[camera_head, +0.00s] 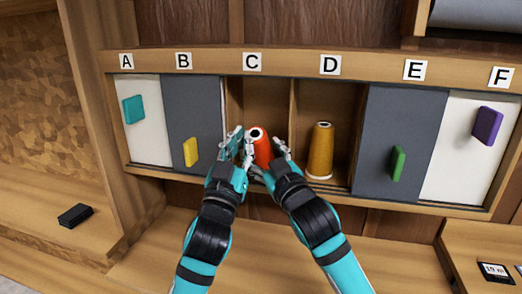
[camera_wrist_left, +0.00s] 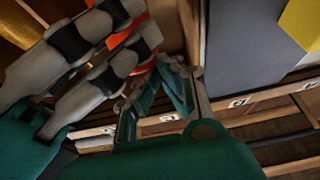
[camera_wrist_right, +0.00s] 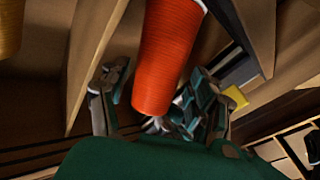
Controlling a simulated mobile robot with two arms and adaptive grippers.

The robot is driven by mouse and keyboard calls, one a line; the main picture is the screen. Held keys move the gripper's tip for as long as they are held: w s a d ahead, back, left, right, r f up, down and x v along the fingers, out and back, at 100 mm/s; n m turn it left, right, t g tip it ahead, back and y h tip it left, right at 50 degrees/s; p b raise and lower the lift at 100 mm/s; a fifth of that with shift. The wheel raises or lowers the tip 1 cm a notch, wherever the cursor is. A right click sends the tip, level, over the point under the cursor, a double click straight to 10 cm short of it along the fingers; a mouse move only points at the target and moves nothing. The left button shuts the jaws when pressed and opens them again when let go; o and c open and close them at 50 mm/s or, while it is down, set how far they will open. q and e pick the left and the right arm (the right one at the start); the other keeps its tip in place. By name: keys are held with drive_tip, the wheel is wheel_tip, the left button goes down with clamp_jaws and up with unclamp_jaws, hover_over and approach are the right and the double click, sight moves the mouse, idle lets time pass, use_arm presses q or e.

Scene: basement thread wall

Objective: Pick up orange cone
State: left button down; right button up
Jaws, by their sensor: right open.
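The orange cone (camera_head: 262,146), a thread spool with a white top, stands in the open compartment under letter C. My right gripper (camera_head: 272,152) is open at the cone's right side. In the right wrist view the cone (camera_wrist_right: 168,55) shows between its fingers (camera_wrist_right: 155,95). My left gripper (camera_head: 241,143) is at the cone's left side. In the left wrist view its fingertips (camera_wrist_left: 170,68) lean close together, with the cone (camera_wrist_left: 140,45) beyond them, partly covered by the right gripper's fingers. Whether the left fingers fully meet is unclear.
A yellow-brown spool (camera_head: 320,150) stands in compartment D, past a thin divider (camera_head: 291,115). Grey panel B (camera_head: 190,110) borders C on the left, with a yellow handle (camera_head: 190,152). Grey panel E (camera_head: 405,135) is right of D. A black object (camera_head: 75,215) lies on the left ledge.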

use_arm(q)
drive_tip(key=shift+w+f, duration=0.1)
drive_tip(key=shift+f, duration=0.25)
use_arm(e)
drive_tip(key=shift+x, duration=0.8)
drive_tip(key=c, duration=1.1)
use_arm(q)
drive_tip(key=shift+w+d+r, duration=0.1)
drive_tip(key=shift+r, duration=0.65)
use_arm(e)
drive_tip(key=shift+w+f, duration=0.15)
drive_tip(key=shift+f, duration=0.05)
